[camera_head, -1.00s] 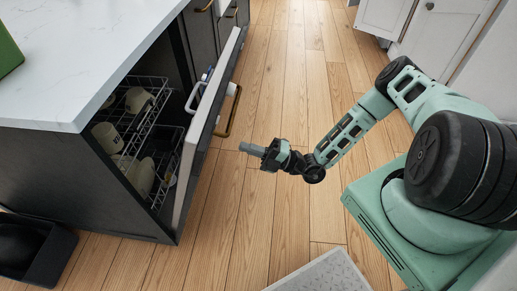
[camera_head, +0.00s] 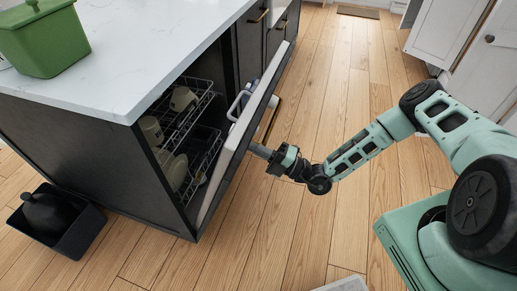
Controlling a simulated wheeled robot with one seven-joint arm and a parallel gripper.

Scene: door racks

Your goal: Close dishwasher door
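The dishwasher door (camera_head: 227,163) stands partly open on the side of the dark island and leans outward. Its inner face has a light handle-like loop (camera_head: 238,104), and a brass handle (camera_head: 270,122) shows on its outer side. Inside are an upper rack (camera_head: 188,122) and a lower rack (camera_head: 203,158) with cream cups and dishes. My gripper (camera_head: 262,152) is at the door's outer side, with its tip at or very near the panel. Whether it touches is unclear. I cannot see whether its fingers are apart.
A white countertop (camera_head: 130,60) overhangs the island and carries a green container (camera_head: 45,40). A black bin (camera_head: 58,225) stands on the floor at left. White cabinets (camera_head: 440,35) stand at far right.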

